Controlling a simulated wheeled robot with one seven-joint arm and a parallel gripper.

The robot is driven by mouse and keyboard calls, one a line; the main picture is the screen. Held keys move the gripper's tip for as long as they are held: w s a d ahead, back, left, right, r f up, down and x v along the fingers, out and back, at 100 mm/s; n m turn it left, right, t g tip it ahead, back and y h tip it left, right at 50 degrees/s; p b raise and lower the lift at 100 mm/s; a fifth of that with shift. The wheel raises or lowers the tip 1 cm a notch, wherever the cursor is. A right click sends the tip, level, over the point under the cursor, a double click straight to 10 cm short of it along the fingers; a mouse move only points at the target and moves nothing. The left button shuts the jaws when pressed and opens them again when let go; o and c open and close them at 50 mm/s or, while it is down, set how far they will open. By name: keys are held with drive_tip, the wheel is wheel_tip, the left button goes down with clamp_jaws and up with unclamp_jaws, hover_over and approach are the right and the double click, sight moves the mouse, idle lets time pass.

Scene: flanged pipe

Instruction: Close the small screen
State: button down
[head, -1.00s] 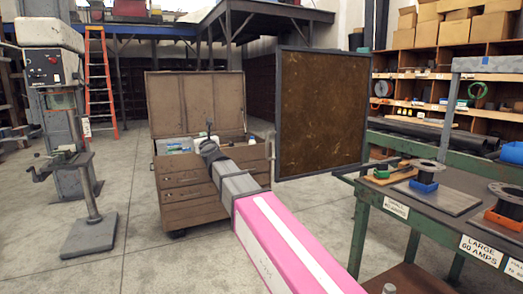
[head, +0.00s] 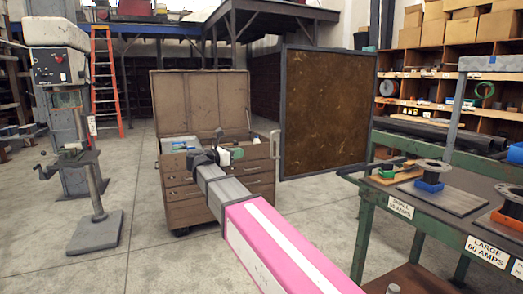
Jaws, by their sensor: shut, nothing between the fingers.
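The small screen (head: 327,112) is a brown, scuffed panel in a dark grey frame. It stands upright right of centre in the head view, between the tool chest and the workbench. A pale, bracket-shaped piece (head: 276,146) shows beside its lower left edge; I cannot tell whether it is fixed to the screen. My arm reaches in from the bottom, and my gripper (head: 232,154) at its end is shut and empty. It is small in view, in front of the chest and left of the screen, apart from the panel in the picture.
An open brown tool chest (head: 194,104) stands behind my arm's end. A green workbench (head: 449,211) with flanged parts is on the right. A drill press (head: 76,130) and an orange ladder (head: 103,82) are on the left. The floor (head: 155,238) between is clear.

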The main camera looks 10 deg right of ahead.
sight(330, 140)
drive_tip(key=x, duration=1.4)
drive_tip(key=shift+s, duration=0.1)
drive_tip(key=s+d+x, duration=0.1)
drive_tip(key=s+x, duration=0.1)
drive_tip(key=x, duration=0.9)
drive_tip(key=s+d+x, duration=0.1)
drive_tip(key=s+x, duration=0.1)
drive_tip(key=x, duration=1)
drive_tip(key=s+d+x, duration=0.1)
drive_tip(key=s+x, duration=0.1)
drive_tip(key=x, duration=0.9)
drive_tip(key=shift+d+r, duration=0.25)
drive_tip(key=shift+d, duration=0.3)
drive_tip(key=shift+w+d, duration=0.15)
drive_tip(key=shift+d, duration=0.1)
drive_tip(key=shift+d+r, duration=0.1)
